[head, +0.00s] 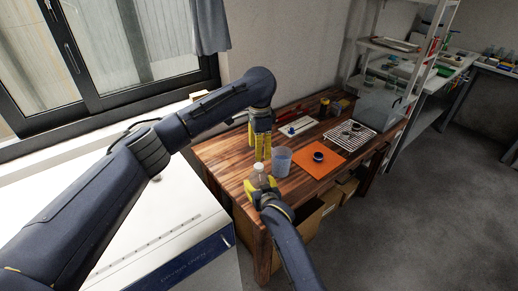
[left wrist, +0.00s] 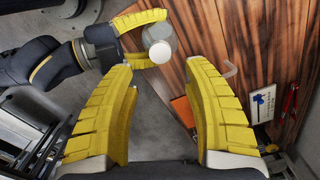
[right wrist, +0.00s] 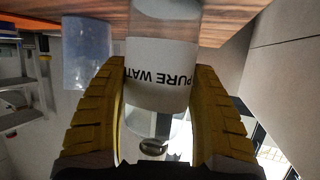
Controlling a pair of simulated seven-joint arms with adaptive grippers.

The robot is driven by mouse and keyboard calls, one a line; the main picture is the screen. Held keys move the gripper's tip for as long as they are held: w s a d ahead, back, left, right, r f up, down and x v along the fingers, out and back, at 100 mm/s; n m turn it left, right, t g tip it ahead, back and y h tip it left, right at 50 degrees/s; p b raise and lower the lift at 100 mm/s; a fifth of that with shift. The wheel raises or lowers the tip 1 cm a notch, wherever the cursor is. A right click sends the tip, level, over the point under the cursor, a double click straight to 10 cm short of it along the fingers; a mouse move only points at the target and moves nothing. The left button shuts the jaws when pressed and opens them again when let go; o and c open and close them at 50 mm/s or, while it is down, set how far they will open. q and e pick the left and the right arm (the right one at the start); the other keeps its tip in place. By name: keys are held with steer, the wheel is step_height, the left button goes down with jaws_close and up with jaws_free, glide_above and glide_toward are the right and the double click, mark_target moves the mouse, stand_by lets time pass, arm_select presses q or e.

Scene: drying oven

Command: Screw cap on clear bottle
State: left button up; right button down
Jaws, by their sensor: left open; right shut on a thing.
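The clear bottle (head: 259,169) is held in my right gripper (head: 262,188) at the table's near left edge. In the right wrist view the bottle (right wrist: 160,75) sits between both yellow fingers, its "PURE WAT…" label upside down. In the left wrist view its pale round top (left wrist: 159,50) faces the camera; I cannot tell whether this is a cap or the bare bottle. My left gripper (head: 262,150) is open and points down above and behind the bottle. In its wrist view the fingers (left wrist: 165,85) are apart with nothing gripped. No separate cap is clearly recognisable.
A translucent bluish cup (head: 281,160) stands on the wooden table (head: 226,155) just right of the bottle. An orange mat (head: 311,168) bears a dark round item (head: 318,156). A white box lies left.

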mark_target(259, 166)
arm_select(q)
steer(key=shift+f, duration=4)
jaws_close()
steer(key=shift+c, duration=0.4)
jaws_free()
step_height(259, 166, up, 12)
